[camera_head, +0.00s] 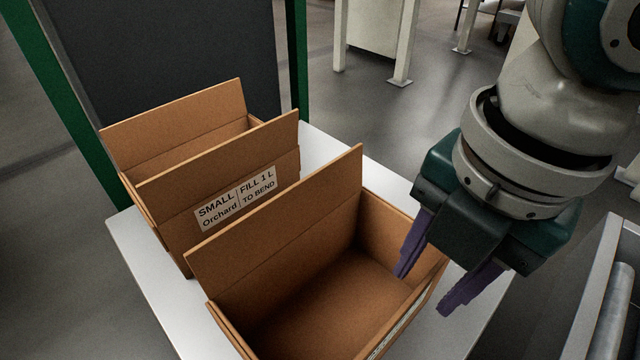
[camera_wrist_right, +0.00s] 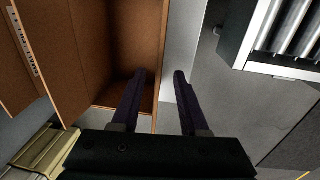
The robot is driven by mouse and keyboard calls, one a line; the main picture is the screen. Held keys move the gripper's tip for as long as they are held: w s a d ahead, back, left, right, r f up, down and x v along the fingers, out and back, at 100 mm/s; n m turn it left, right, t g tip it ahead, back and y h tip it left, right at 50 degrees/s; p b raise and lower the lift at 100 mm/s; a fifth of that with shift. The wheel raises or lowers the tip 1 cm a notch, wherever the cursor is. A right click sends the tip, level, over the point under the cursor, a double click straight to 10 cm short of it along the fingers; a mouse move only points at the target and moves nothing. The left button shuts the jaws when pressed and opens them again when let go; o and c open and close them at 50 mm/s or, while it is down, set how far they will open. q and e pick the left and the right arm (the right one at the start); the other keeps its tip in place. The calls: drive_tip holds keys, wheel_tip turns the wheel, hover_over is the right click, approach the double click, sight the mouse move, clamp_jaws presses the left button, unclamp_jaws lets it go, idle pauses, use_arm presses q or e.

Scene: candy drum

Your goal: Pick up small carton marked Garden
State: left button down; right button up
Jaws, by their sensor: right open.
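Two open brown cartons stand on a white table (camera_head: 150,290). My right gripper (camera_head: 424,293) is open and points down at the nearer carton's right wall. In the right wrist view the wall's edge (camera_wrist_right: 158,95) lies between the fingers (camera_wrist_right: 160,74), one over the inside, one over the outside. My left gripper is out of view.
A roller conveyor (camera_head: 600,300) with a grey frame stands at the right, beyond a gap of floor. A dark panel (camera_head: 170,60) with green posts stands behind the table. The table's right strip beside the nearer carton is narrow.

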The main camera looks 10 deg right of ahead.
drive_tip(key=f, duration=0.2)
drive_tip(key=f+b, duration=0.1)
drive_tip(key=f, duration=0.4)
drive_tip(key=shift+w+a+f, duration=0.25)
drive_tip(key=shift+a+f, duration=0.1)
clamp_jaws()
